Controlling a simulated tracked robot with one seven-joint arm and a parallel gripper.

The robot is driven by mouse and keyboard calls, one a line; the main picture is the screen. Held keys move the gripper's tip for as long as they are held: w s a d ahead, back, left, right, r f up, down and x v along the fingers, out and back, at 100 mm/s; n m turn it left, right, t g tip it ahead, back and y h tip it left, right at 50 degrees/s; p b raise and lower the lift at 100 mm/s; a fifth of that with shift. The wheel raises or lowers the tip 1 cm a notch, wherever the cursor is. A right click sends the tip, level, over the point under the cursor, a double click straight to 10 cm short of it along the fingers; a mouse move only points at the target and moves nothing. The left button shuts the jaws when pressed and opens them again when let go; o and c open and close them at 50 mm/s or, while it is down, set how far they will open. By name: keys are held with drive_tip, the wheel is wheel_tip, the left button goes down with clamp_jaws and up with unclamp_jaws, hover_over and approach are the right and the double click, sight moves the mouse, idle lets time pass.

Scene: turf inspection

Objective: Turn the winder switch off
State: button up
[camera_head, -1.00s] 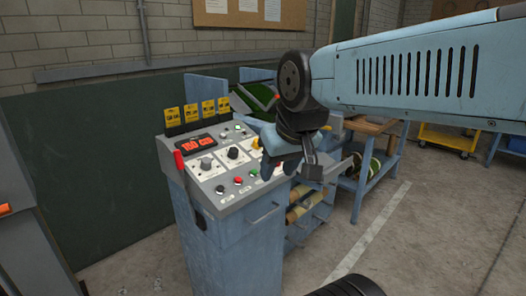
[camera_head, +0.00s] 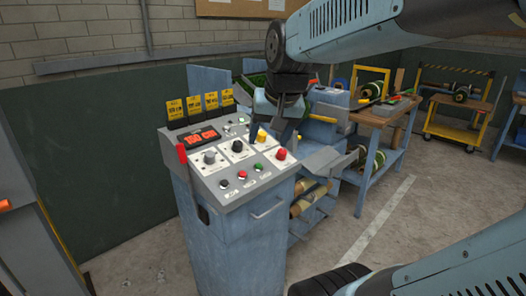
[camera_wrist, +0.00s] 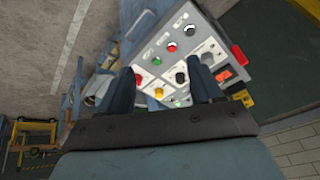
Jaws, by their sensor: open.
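The control console (camera_head: 238,204) stands in the middle of the head view with a sloping grey panel. The panel carries a grey knob (camera_head: 209,158), a black knob (camera_head: 237,147), a yellow control (camera_head: 261,136) and a red knob (camera_head: 281,154). The labels are too small to read, so I cannot tell which control is the winder switch. My gripper (camera_head: 279,125) is open over the panel's right rear part. In the wrist view its fingers (camera_wrist: 162,82) are apart and empty, with the black knob (camera_wrist: 181,78) showing between them.
A red display (camera_head: 201,136) and several yellow tags (camera_head: 210,101) line the panel's rear. A red lever (camera_head: 181,153) is at its left edge. A workbench (camera_head: 378,120) and yellow cart (camera_head: 458,105) stand to the right. Floor in front is partly clear.

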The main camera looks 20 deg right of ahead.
drive_tip(key=w+d+f+m, duration=0.2)
drive_tip(key=w+d+m, duration=0.5)
drive_tip(key=w, duration=0.5)
drive_tip(key=m+g, duration=0.1)
drive_tip(key=m, duration=0.5)
approach(283, 151)
drive_tip(key=x, duration=1)
drive_tip(key=shift+w, duration=0.1)
drive_tip(key=c, duration=1.1)
